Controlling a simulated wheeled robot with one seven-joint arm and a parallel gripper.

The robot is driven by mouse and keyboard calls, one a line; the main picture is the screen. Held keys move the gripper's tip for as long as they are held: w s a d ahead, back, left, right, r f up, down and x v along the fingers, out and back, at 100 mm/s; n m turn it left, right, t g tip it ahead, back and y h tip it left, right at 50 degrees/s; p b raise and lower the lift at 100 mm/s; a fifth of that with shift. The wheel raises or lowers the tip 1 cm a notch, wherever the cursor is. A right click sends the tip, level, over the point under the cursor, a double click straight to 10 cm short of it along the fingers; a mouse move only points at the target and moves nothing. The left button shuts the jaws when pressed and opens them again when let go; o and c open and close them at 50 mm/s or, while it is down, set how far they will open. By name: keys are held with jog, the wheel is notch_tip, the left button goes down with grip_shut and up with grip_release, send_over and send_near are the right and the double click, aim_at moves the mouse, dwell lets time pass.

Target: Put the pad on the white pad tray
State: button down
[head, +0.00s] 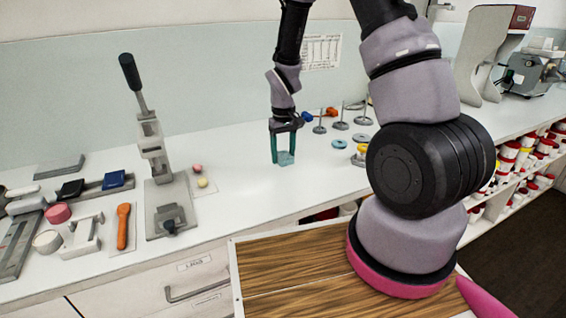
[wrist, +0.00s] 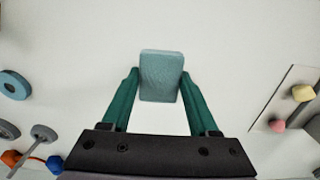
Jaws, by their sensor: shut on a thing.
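The pad is a small grey-blue block (head: 286,158) between the teal fingers of my gripper (head: 285,155), over the middle of the white counter. In the wrist view the pad (wrist: 161,70) sits between the two fingertips of my gripper (wrist: 161,80), with a finger at each side. My gripper is shut on the pad. I cannot tell whether the pad touches the counter or hangs just above it. A white tray-like piece (head: 82,238) lies at the left of the counter; I cannot tell for certain that it is the white pad tray.
A lever press (head: 165,205) stands left of my gripper.

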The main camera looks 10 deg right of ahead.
aim_at(283, 155)
jog(key=shift+f, duration=1.55)
jog(key=shift+f, duration=0.1)
jog(key=shift+c, duration=0.7)
grip_release()
